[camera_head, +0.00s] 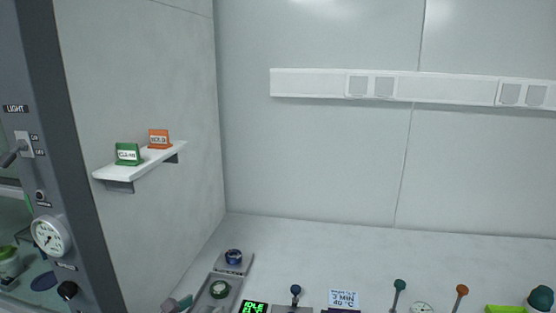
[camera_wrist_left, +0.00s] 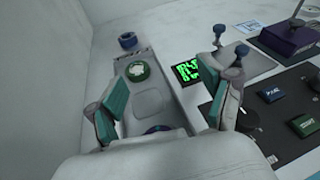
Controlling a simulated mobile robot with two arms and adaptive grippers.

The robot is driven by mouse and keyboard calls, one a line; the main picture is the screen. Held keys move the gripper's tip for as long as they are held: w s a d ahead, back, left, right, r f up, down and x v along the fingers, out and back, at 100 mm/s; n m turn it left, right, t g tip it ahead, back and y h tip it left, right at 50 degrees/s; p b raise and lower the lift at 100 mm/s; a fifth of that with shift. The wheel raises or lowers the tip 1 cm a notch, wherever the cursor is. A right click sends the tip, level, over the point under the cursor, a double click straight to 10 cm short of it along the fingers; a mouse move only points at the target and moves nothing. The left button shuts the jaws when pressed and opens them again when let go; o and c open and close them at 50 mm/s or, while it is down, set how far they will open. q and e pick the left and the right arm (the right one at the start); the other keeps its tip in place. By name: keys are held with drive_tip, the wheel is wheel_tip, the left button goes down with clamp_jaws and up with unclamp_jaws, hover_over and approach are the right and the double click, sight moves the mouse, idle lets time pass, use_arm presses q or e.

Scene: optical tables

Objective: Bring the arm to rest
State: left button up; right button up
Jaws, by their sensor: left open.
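My left gripper (camera_wrist_left: 168,98) is open in the left wrist view, its two grey fingers with teal pads spread wide. Nothing is held between them. Beyond and between the fingers lies a grey tray (camera_wrist_left: 150,103) with a green round piece (camera_wrist_left: 138,71) and a blue ring-shaped piece (camera_wrist_left: 127,41) at its far end. My right gripper is in neither view.
A display (camera_head: 254,307) reading IDLE stands right of the tray. Knobbed posts (camera_head: 399,287) stand farther right. A shelf (camera_head: 140,164) with green and orange signs is on the left wall. A dark panel with a gauge (camera_head: 50,236) is at far left. Space above the table is clear.

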use_arm(q)
wheel_tip(320, 180, up, 7)
drive_tip(key=s+d+n+t+h, duration=0.3)
drive_tip(key=n, duration=0.2)
drive_tip(key=s+a+r+n+t+y, duration=0.3)
drive_tip(key=a+r+n+t+y, duration=0.25)
drive_tip(key=n, duration=0.55)
drive_tip(key=s+a+f+n+g+y, duration=0.65)
drive_tip(key=a+f+n+y, duration=0.4)
drive_tip(key=n, duration=0.65)
drive_tip(key=s+d+f+n+g+h, duration=0.35)
drive_tip(key=s+f+g, duration=0.4)
drive_tip(key=f, duration=0.35)
drive_tip(key=s+d+f+n+g+h, duration=0.1)
drive_tip(key=s+d+f+g+h, duration=0.15)
drive_tip(key=s, duration=0.35)
drive_tip(key=s+d+f+n+g+h, duration=0.1)
drive_tip(key=s+d+f+g, duration=0.1)
drive_tip(key=s+d, duration=0.3)
wheel_tip(320, 180, down, 26)
drive_tip(key=s+a+g, duration=0.1)
drive_tip(key=s, duration=0.1)
drive_tip(key=s+a+f+g, duration=0.1)
drive_tip(key=s+a+f, duration=0.2)
drive_tip(key=s+f, duration=1.3)
drive_tip(key=shift+f+m, duration=0.15)
drive_tip(key=shift+m, duration=0.3)
